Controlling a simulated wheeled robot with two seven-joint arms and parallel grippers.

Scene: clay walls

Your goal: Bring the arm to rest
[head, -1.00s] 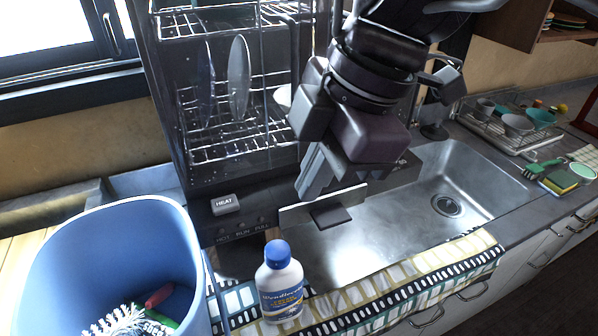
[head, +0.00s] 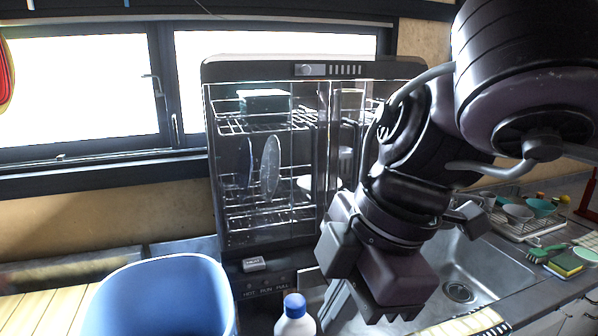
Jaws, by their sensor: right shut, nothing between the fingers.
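My right arm comes in from the upper right and hangs over the counter in front of the sink. My right gripper (head: 388,312) points down and towards me, and its jaws are shut with nothing between them. It hides part of the sink (head: 480,264) and of the cabinet's right side. My left gripper is not in view.
A dark dish cabinet (head: 268,235) with glass doors and plates (head: 269,168) on wire racks stands behind. A blue bin (head: 165,300) and a white bottle with a blue cap (head: 295,318) are in front. A dish rack (head: 515,222) and a sponge (head: 565,264) lie at right.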

